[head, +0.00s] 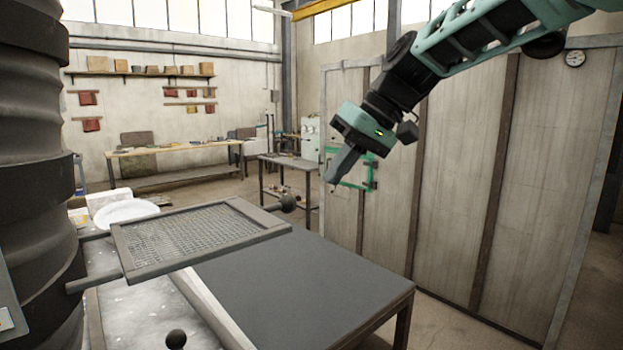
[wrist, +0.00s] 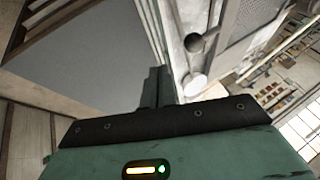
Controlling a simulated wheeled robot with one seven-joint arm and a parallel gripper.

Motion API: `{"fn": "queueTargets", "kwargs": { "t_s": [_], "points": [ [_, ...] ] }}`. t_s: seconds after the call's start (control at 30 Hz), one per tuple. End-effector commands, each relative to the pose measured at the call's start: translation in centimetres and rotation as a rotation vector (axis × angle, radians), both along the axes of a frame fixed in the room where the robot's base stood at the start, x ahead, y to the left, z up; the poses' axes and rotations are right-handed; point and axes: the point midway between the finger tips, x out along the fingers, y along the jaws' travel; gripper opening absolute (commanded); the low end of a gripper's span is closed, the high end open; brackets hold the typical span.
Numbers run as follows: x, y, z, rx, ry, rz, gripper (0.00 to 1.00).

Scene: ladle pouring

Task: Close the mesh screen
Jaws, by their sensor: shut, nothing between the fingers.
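The mesh screen (head: 190,238) is a grey frame around wire mesh, jutting from the dark ribbed column at the left. It looks roughly level, above the pale trough and the table's left part. A dark ball knob (head: 288,203) sits at its right far corner. Part of the mesh (wrist: 258,25) shows at the upper right of the wrist view. My gripper (head: 332,183) is shut and empty, up and to the right of the knob and clear of the screen. Its fingers (wrist: 155,86) are together in the wrist view.
The dark table (head: 300,295) is bare on top. A pale trough (head: 140,315) and another dark ball (head: 176,339) lie below the screen. The ribbed column (head: 35,150) blocks the left. A panelled wall (head: 455,190) stands at the right; a workbench (head: 175,147) is far behind.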

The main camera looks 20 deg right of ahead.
Motion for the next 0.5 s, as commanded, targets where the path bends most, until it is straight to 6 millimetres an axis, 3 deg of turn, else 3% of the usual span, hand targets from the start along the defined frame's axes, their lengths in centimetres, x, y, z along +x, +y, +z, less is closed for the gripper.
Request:
{"fn": "queueTargets", "kwargs": {
  "t_s": [0.1, 0.3, 0.5],
  "points": [
    [0.7, 1.2, -1.8, -0.001, 0.005, 0.001, 0.00],
    [0.3, 3.9, -2.1, -0.001, 0.000, 0.004, 0.00],
    [0.2, 4.9, -2.6, 0.000, 0.000, 0.001, 0.00]
  ]
}}
